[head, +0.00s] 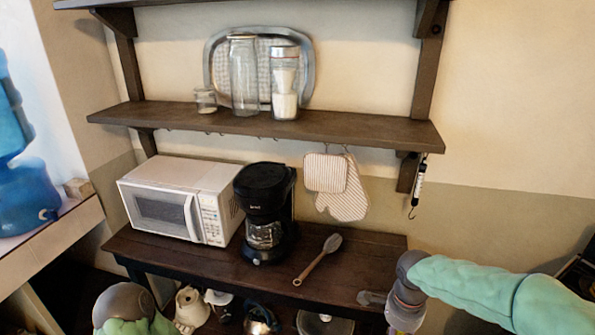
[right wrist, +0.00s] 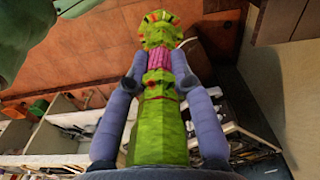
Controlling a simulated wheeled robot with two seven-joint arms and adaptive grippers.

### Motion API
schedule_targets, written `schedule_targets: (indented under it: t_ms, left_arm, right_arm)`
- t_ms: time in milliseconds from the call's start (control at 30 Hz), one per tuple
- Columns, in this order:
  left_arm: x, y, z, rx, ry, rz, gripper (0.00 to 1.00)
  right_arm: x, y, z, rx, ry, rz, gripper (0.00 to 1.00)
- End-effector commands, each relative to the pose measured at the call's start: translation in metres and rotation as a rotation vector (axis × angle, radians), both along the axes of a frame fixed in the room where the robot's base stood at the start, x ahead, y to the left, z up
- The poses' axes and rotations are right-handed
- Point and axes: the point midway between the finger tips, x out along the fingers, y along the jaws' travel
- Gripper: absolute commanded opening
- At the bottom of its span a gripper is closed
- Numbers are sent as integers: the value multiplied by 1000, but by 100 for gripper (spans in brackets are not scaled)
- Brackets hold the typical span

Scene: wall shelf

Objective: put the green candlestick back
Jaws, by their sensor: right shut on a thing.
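The green candlestick (right wrist: 158,120) fills the middle of the right wrist view. It is bright green with a pink ribbed band and a flared, red-speckled far end. My right gripper (right wrist: 159,66) is shut on it, one lavender finger on each side near the pink band. In the head view my right arm comes in from the right, its wrist at the front right corner of the dark table (head: 215,262); the candlestick cannot be made out there. Part of my left arm shows at the bottom left of the head view, but its gripper is out of sight.
The wall shelf (head: 370,130) holds several glass jars and a metal tray (head: 305,75), with bare board at its right. Mitts (head: 326,172) hang below. Pots stand below.

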Motion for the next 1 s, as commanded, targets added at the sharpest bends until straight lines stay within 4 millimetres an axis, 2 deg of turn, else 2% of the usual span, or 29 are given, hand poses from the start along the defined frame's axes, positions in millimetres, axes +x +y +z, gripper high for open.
schedule_targets:
  t_ms: [100, 600, 800, 1000]
  left_arm:
    - [0, 0, 0, 0, 0, 0, 34]
    - [0, 0, 0, 0, 0, 0, 34]
    - [0, 0, 0, 0, 0, 0, 34]
    - [0, 0, 0, 0, 0, 0, 34]
  right_arm:
    - [6, 8, -21, -3, 7, 220, 0]
    - [18, 44, -102, 9, 19, 1128, 0]
    - [19, 54, -122, 14, 17, 1362, 0]
    - [19, 57, -129, 17, 14, 1443, 0]
